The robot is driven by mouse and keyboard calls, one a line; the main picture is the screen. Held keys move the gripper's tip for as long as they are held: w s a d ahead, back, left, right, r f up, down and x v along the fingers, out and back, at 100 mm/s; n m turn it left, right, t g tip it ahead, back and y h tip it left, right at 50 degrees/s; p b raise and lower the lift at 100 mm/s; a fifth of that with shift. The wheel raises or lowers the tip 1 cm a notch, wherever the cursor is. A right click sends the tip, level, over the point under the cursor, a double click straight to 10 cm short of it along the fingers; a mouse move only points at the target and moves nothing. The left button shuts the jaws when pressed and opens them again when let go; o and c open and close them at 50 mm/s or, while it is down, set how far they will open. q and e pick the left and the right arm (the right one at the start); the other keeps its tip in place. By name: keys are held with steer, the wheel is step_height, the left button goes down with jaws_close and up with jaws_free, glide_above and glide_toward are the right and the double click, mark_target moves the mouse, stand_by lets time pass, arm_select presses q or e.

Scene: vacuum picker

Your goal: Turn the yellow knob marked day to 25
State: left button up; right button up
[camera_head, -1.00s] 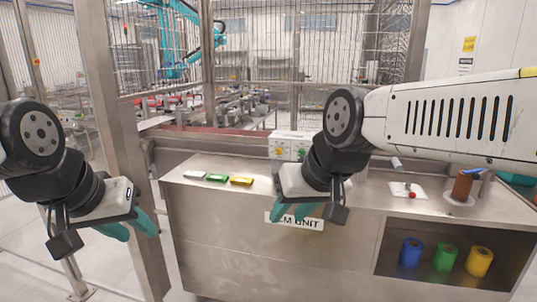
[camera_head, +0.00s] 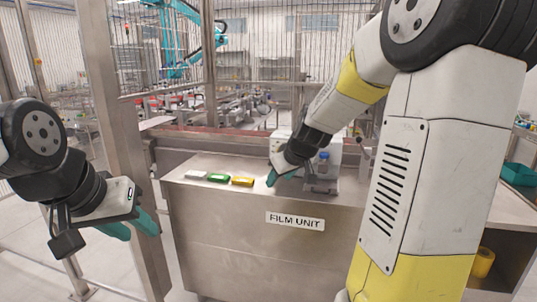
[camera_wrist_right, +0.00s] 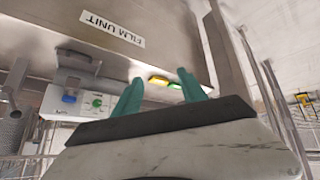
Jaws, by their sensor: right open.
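The white control box (camera_head: 280,138) stands at the back of the steel counter, mostly behind my right gripper in the head view. The yellow knob cannot be seen in either view now. My right gripper (camera_head: 274,179) is at the front of the box, fingers pointing down and left. In the wrist view its two teal fingers (camera_wrist_right: 161,80) are apart with nothing held between them. My left gripper (camera_head: 140,231) hangs open and empty at the left, away from the counter.
White (camera_head: 195,175), green (camera_head: 217,178) and yellow (camera_head: 242,181) blocks lie on the counter, left of my right gripper. A blue-topped fixture (camera_head: 323,156) stands close to its right. A steel post (camera_head: 118,140) rises between the counter and my left arm.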

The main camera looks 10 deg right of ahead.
steer(key=w+d+f+n+t+h, duration=0.1)
steer(key=w+d+f+n+h, duration=0.35)
steer(key=w, duration=0.45)
steer(key=w+d+f+n+t+h, duration=0.1)
steer(key=w+d+f+n+h, duration=0.3)
steer(key=w, duration=0.5)
steer(key=w+a+r+n+t+h, duration=0.1)
steer(key=w+a+r+n+t, duration=0.2)
steer(key=w+n+t, duration=0.5)
steer(key=w+d+n+g, duration=0.1)
steer(key=w+d, duration=0.2)
steer(key=w, duration=0.6)
steer(key=shift+f+g, duration=0.2)
steer(key=shift+g, duration=0.1)
jaws_close()
